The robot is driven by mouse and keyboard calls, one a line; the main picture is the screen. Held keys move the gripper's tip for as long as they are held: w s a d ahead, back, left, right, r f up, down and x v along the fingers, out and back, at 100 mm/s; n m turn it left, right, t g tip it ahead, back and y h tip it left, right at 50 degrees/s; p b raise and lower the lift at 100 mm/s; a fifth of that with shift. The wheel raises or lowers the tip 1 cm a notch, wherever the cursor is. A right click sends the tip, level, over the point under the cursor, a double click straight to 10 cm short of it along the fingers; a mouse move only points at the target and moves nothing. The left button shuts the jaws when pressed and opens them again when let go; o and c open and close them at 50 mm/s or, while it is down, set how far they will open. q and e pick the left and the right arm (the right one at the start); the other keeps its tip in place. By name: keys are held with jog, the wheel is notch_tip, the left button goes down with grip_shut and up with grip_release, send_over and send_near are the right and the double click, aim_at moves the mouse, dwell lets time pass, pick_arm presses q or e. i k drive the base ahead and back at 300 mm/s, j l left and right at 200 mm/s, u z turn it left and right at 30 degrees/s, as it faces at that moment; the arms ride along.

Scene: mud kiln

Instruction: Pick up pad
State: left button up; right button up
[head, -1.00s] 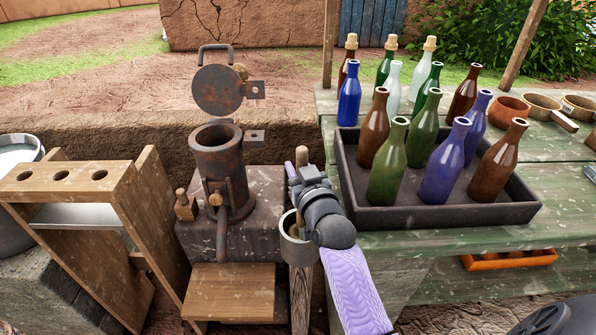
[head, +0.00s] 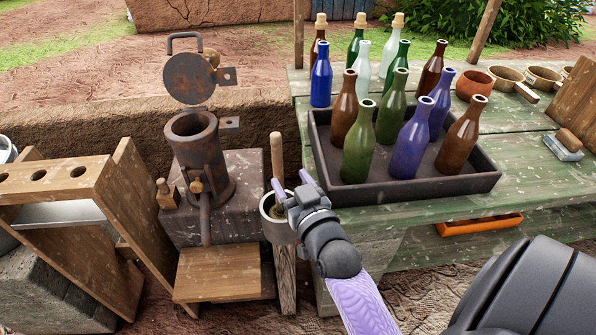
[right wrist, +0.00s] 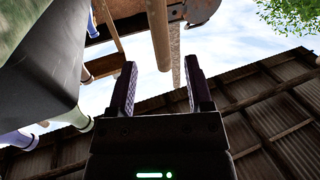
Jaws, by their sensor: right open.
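No thing in view is plainly a pad. A wooden-handled rod (head: 277,160) stands upright in a round metal cup (head: 268,212) on a post; its lower end is hidden in the cup. A small block with a wooden grip and a pale base (head: 564,145) lies on the green table at the right. My right gripper (head: 290,186) is open and empty at the cup, just right of the rod. In the right wrist view, a round wooden rod (right wrist: 158,35) shows beyond the gap between the open fingers (right wrist: 160,80). My left gripper is out of view.
A dark tray (head: 400,198) of several bottles stands close right of my gripper on the green table (head: 530,190). A rusty mortar-like pot (head: 203,160) with a raised lid stands left. A wooden rack (head: 60,180) is further left.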

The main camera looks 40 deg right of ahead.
aim_at(565, 147)
jog(key=k, duration=0.1)
jog(key=i+z, duration=0.1)
jog(key=z, duration=2.75)
